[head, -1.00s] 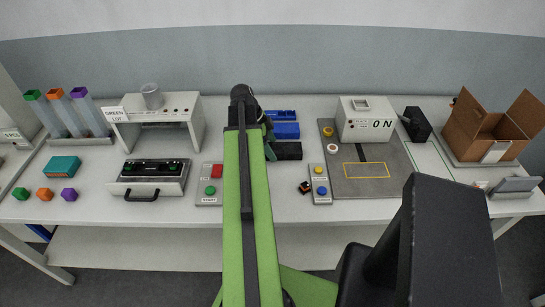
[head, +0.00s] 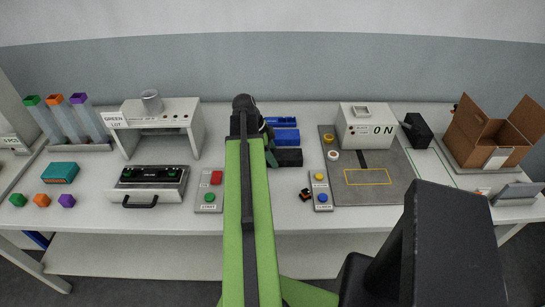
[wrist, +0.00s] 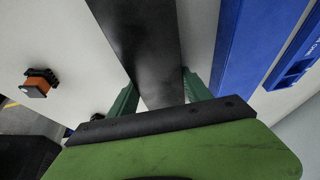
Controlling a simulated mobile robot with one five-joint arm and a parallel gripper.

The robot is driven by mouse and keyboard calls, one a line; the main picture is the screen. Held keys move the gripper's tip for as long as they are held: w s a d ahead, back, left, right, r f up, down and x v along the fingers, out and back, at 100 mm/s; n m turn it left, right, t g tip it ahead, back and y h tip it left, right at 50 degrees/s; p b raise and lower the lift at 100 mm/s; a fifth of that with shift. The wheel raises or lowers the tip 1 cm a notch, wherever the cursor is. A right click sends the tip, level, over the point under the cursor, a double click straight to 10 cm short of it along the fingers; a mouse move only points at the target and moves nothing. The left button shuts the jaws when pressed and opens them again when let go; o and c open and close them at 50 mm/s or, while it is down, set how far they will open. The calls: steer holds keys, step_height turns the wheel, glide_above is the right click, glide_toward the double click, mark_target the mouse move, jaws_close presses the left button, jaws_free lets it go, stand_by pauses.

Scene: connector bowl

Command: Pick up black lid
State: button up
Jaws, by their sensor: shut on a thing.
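The black lid (head: 289,157) is a long, dark, flat piece on the bench in the head view, just in front of the blue boxes. In the wrist view the lid (wrist: 140,40) runs as a wide dark strip from the top edge down between the green fingers. My gripper (wrist: 159,80) is shut on it, one finger on each side. In the head view my arm hides most of the gripper and the lid's left end. I cannot tell whether the lid is clear of the bench.
Blue boxes (head: 286,137) lie close behind the lid; a blue edge (wrist: 235,45) runs beside it in the wrist view. A small orange-and-black part (head: 306,194) and a button panel (head: 320,190) are to the right.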

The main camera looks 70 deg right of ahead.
mark_target(278, 154)
step_height(278, 154, up, 4)
steer(key=p, duration=0.4)
steer(key=shift+r+p, duration=0.25)
steer(key=shift+p, duration=0.05)
steer(key=s+r+p, duration=0.5)
steer(key=s+r, duration=0.1)
steer(key=s, duration=0.5)
steer(key=shift+s+a+p, duration=0.3)
steer(key=shift+s+p, duration=0.05)
steer(key=shift+p, duration=0.05)
steer(key=shift+s, duration=0.1)
